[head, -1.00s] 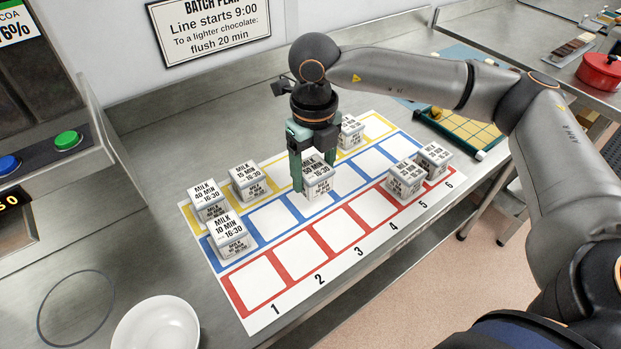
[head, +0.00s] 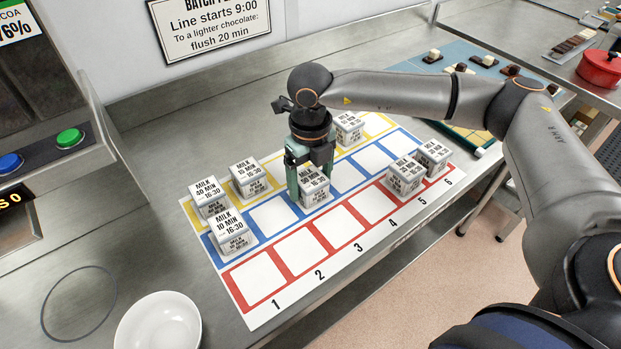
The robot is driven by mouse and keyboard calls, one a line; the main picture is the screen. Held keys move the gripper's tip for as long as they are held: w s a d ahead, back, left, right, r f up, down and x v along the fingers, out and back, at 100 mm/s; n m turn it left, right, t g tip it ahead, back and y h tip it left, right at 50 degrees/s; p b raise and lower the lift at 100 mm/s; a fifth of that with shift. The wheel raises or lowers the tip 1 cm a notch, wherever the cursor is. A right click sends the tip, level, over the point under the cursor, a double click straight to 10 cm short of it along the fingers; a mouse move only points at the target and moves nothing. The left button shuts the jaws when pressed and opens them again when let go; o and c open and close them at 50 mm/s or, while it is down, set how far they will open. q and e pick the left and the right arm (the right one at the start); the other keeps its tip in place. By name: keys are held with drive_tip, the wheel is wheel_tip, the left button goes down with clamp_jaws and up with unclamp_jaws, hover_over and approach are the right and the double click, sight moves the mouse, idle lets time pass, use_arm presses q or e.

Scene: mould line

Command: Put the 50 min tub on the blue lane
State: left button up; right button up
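The 50 min tub (head: 314,190) is a small pale box with a printed label on its lid. It is between the fingers of my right gripper (head: 309,178), which look closed against its sides. The tub is over the third cell of the blue lane (head: 274,219), upright, at or very near the surface; I cannot tell whether it touches. The fingers and tub hide most of that cell. My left gripper is not in view.
The 10 min tub (head: 229,233) is in blue cell 1. Two tubs (head: 405,178) stand in red cells 5 and 6. A white bowl (head: 158,324) stands at the front left.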

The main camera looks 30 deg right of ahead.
sight(310, 179)
drive_tip(key=shift+o, duration=1)
wheel_tip(310, 179, up, 12)
drive_tip(key=shift+r+b, duration=0.2)
drive_tip(key=shift+b, duration=0.2)
